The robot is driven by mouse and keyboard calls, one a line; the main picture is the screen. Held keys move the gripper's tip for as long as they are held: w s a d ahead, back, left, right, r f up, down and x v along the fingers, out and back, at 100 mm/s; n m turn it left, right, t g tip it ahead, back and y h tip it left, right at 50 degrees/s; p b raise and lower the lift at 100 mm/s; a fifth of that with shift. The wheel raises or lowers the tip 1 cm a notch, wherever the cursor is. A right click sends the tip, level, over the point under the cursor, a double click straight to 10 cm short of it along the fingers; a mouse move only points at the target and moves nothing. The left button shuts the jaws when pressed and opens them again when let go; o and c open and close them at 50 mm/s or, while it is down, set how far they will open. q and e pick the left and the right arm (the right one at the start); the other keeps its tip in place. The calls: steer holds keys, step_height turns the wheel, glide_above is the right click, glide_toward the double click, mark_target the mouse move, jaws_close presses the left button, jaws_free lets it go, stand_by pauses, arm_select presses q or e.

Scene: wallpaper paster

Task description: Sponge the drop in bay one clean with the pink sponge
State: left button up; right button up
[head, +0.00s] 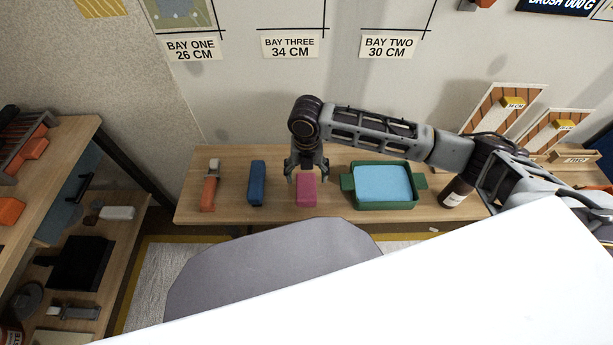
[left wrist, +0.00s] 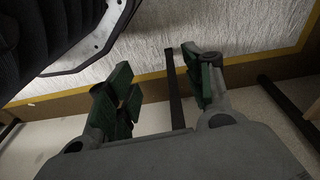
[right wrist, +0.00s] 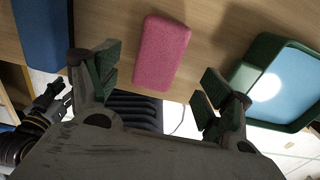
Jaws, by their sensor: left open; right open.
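The pink sponge (head: 306,190) lies on the wooden bench between a blue block and a green tray. My right gripper (head: 305,175) is open just above and behind the sponge in the head view. In the right wrist view the sponge (right wrist: 162,52) shows beyond and between the spread fingers (right wrist: 160,82), with nothing held. The bay one label (head: 190,48) is on the wall at upper left, with the lower part of a patterned drop (head: 182,14) above it; its top is cut off. My left gripper (left wrist: 160,88) is open and empty over the floor; it is not in the head view.
On the bench (head: 232,208) stand an orange-handled tool (head: 209,190), a blue block (head: 257,183), a green tray (head: 385,204) of blue liquid and a dark bottle (head: 455,192). A shelf unit (head: 75,150) is at left. A large white surface (head: 400,300) covers the lower right.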

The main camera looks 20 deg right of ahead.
mark_target(307, 185)
arm_select(q)
steer(key=shift+s+a+f+p, duration=0.1)
steer(key=shift+a+f+p, duration=0.1)
steer(key=shift+f, duration=0.55)
steer(key=shift+s+a+f+p, duration=0.1)
steer(key=shift+a+f+p, duration=0.15)
steer(key=shift+f, duration=0.55)
steer(key=shift+a+f+p, duration=0.15)
steer(key=shift+f+p, duration=0.05)
steer(key=shift+f, duration=0.55)
arm_select(e)
step_height(307, 185, up, 6)
steer(key=shift+r, duration=0.2)
